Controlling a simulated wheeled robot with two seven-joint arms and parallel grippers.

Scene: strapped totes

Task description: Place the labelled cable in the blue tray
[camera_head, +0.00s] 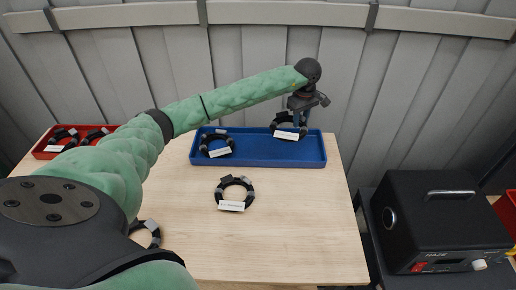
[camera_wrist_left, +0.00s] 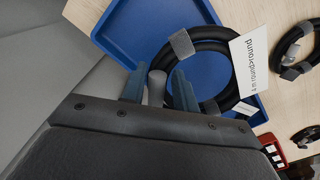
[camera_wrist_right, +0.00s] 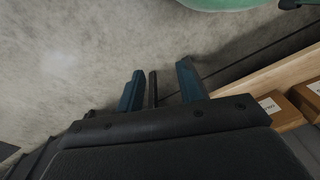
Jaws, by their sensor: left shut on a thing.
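My left gripper (camera_head: 301,113) is shut on a black cable coil (camera_head: 289,132) at the right part of the blue tray (camera_head: 257,159). In the left wrist view the held coil (camera_wrist_left: 207,40) has grey wraps and a white printed label, and it lies over the tray (camera_wrist_left: 135,30). I cannot tell whether it touches the tray floor. Another labelled coil (camera_head: 216,145) lies in the tray's left part. A labelled coil (camera_head: 234,190) lies on the table in front of the tray. My right gripper (camera_wrist_right: 160,85) is open over grey floor.
A red tray (camera_head: 50,150) with coils stands at the table's left. Another coil (camera_head: 148,233) is partly hidden by my left arm. A black box with a handle (camera_head: 445,215) stands right of the wooden table (camera_head: 290,230). The front right of the table is clear.

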